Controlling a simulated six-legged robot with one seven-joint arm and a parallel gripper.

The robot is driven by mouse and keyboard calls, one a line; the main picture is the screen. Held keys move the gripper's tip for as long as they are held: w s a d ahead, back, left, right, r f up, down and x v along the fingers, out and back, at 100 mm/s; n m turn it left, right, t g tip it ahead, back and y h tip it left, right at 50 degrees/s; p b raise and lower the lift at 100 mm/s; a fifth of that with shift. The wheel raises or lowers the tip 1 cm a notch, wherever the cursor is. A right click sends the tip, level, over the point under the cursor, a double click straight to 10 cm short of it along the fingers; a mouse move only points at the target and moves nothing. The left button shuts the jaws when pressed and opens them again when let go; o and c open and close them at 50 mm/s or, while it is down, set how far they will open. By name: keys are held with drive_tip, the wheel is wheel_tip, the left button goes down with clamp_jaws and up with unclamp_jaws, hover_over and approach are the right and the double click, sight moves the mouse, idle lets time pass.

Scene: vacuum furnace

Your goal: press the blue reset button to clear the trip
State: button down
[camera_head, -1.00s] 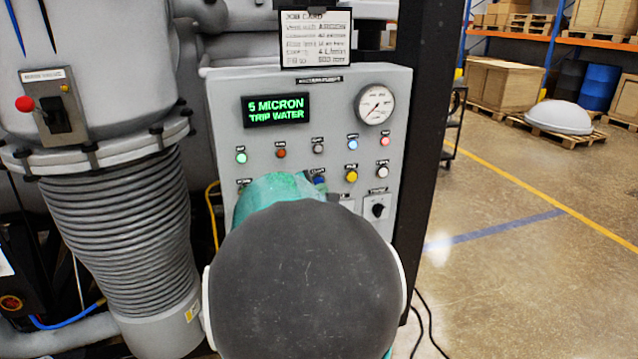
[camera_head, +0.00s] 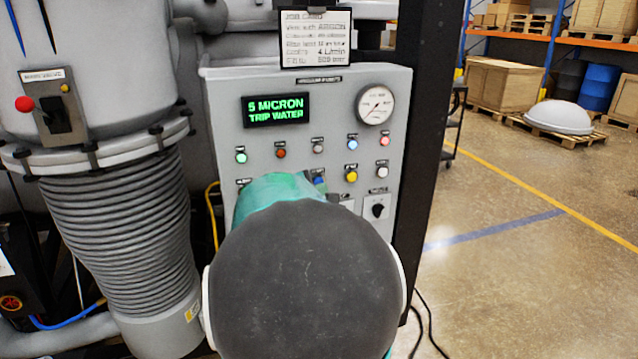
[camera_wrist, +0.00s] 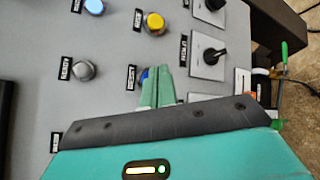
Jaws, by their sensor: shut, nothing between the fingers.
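The blue button (camera_head: 319,180) sits low on the grey control panel (camera_head: 225,110), at the right edge of my arm in the head view. The head view hides the gripper behind my arm. The green display (camera_head: 276,110) reads "5 MICRON TRIP WATER".
A yellow button (camera_wrist: 153,22) is above the fingers and a silver one (camera_wrist: 84,70) to their left. Black rotary switches (camera_wrist: 210,55) are close on the right. A round gauge (camera_head: 375,104) is at the panel's upper right. Open floor (camera_head: 530,240) lies right.

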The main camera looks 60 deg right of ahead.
drive_tip(key=shift+w+d, duration=0.1)
idle(0.3)
drive_tip(key=shift+w+d, duration=0.2)
drive_tip(key=shift+d, duration=0.05)
drive_tip(key=shift+w+d, duration=0.25)
idle(0.8)
drive_tip(key=shift+a, duration=0.1)
drive_tip(key=shift+s+a, duration=0.5)
drive_tip(key=shift+s, duration=0.05)
drive_tip(key=shift+s, duration=0.1)
drive_tip(key=s+a, duration=0.3)
drive_tip(key=shift+s+a, duration=0.2)
drive_tip(key=shift+a, duration=0.05)
idle(0.4)
idle(0.8)
